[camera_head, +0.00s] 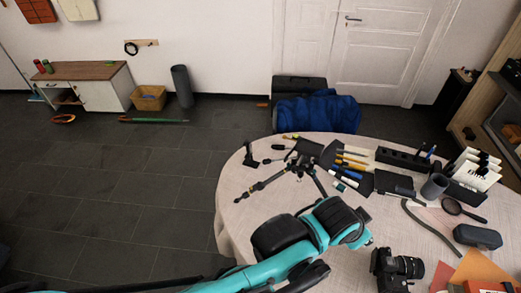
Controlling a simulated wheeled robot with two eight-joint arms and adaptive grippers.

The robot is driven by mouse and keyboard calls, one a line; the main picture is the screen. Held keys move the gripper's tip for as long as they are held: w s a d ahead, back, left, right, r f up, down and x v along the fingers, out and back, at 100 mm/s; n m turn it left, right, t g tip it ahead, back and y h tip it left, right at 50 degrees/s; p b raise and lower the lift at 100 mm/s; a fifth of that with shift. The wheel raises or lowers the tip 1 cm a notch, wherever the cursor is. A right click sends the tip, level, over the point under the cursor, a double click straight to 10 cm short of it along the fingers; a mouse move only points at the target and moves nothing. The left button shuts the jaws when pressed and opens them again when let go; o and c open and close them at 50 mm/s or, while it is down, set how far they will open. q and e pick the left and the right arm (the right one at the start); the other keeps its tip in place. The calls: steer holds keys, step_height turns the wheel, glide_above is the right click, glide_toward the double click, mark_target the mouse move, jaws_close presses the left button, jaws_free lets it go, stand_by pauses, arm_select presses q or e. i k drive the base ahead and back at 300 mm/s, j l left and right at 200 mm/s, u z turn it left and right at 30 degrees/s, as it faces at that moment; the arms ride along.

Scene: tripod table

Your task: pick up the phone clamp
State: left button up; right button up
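A small black upright piece (249,156) stands near the far left edge of the round table; it looks like the phone clamp, but it is too small to be sure. My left arm, teal with black joints, reaches in from the lower left over the near part of the table. I cannot make out gripper fingers on it. My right gripper is not in the picture. My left arm hides part of the near tabletop.

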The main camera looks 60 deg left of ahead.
mark_target(249, 162)
steer(key=k+j+u, duration=0.15)
steer(key=u, duration=0.3)
steer(key=k+j+u, duration=0.2)
steer(key=u, duration=0.25)
steer(key=j+u, duration=0.1)
steer(key=u, duration=0.9)
steer(key=z, duration=0.9)
steer(key=i+j+z, duration=0.25)
steer(key=j, duration=0.25)
steer(key=j+z, duration=0.25)
steer(key=j, duration=0.2)
steer(key=i+j+z, duration=0.25)
steer(key=j, duration=0.3)
steer(key=k, duration=0.1)
